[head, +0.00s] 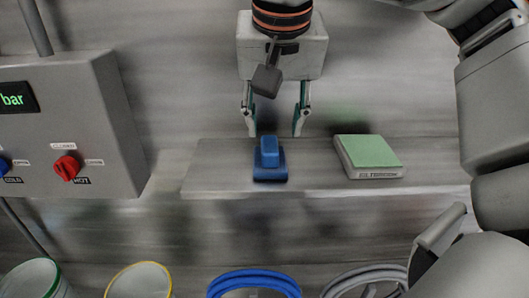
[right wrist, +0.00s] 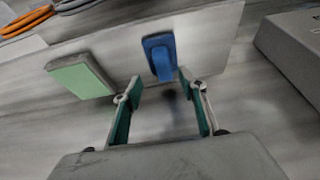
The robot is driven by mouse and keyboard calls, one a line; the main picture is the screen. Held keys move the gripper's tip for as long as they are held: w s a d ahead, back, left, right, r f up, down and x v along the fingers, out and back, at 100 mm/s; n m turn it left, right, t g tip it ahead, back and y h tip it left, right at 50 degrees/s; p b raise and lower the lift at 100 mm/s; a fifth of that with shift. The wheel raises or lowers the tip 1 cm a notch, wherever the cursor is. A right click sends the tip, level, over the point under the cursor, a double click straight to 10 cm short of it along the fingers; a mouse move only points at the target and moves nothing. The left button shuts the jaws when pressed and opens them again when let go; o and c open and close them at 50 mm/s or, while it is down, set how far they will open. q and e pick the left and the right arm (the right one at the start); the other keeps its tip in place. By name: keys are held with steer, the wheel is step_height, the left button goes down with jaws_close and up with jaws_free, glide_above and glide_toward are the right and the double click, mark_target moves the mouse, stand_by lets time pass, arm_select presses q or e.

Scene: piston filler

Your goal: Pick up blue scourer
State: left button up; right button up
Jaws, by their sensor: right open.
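The blue scourer (head: 269,165) is a blue block with a raised grip on top, resting on a grey shelf (head: 215,180). It also shows in the right wrist view (right wrist: 160,58), ahead of the fingers. My right gripper (head: 272,133) is open, with its two fingers apart just behind and above the scourer in the head view. Nothing is between the fingertips, and the right wrist view shows a gap to the scourer. My left gripper is not in view.
A green-topped pad (head: 368,152) lies on the shelf to the right of the scourer. A grey control box (head: 75,130) with red and blue knobs stands at the left. Buckets (head: 140,281) and coiled hoses (head: 255,284) are below the shelf.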

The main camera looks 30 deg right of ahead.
mark_target(270, 144)
steer(key=x, duration=0.6)
steer(key=shift+w+a+r, duration=0.1)
steer(key=shift+w+a, duration=0.05)
steer(key=shift+w, duration=0.2)
jaws_close()
